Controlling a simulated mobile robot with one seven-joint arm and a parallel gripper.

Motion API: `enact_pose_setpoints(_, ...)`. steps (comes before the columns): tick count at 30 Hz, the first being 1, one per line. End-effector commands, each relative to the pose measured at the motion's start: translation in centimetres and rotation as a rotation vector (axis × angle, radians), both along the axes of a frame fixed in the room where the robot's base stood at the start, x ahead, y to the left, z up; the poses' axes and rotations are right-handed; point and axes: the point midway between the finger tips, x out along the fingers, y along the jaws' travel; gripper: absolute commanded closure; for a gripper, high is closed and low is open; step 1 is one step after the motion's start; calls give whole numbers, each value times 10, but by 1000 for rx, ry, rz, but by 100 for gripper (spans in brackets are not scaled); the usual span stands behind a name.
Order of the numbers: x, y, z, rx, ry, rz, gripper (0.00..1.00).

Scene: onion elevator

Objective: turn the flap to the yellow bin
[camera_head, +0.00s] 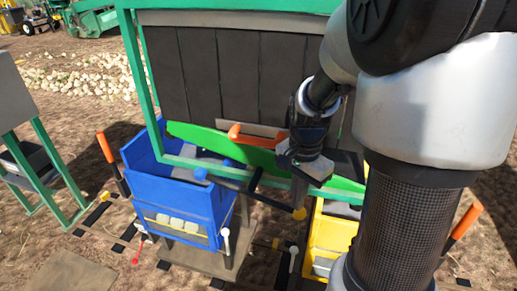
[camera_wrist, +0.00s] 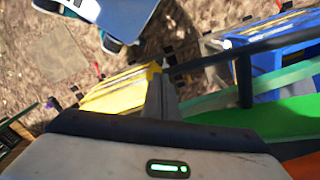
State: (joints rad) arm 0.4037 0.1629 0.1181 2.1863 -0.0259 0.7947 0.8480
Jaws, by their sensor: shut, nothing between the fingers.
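The yellow bin (camera_head: 329,238) stands at the lower middle right, partly hidden behind my arm; it also shows in the wrist view (camera_wrist: 122,90). The blue bin (camera_head: 178,185) stands to its left, and shows at the upper right of the wrist view (camera_wrist: 285,38). I cannot tell which part is the flap. My gripper (camera_head: 299,190) is shut and empty, pointing down by the bar's yellow-ball end.
An orange handle (camera_head: 256,138) sticks out left of my wrist. Dark slats (camera_head: 225,75) in a green frame stand behind. Orange-topped levers (camera_head: 105,147) rise beside the bins. A green-legged stand (camera_head: 35,130) is at the far left. Straw-covered ground lies in front.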

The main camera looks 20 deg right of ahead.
Motion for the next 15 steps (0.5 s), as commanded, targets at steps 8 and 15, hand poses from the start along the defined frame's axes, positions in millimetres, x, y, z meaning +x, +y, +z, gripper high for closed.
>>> enact_pose_setpoints(8, 0, 0, -10, 0, -1, 0, 100)
enact_pose_setpoints(15, 0, -1, -9, -1, 0, -1, 100)
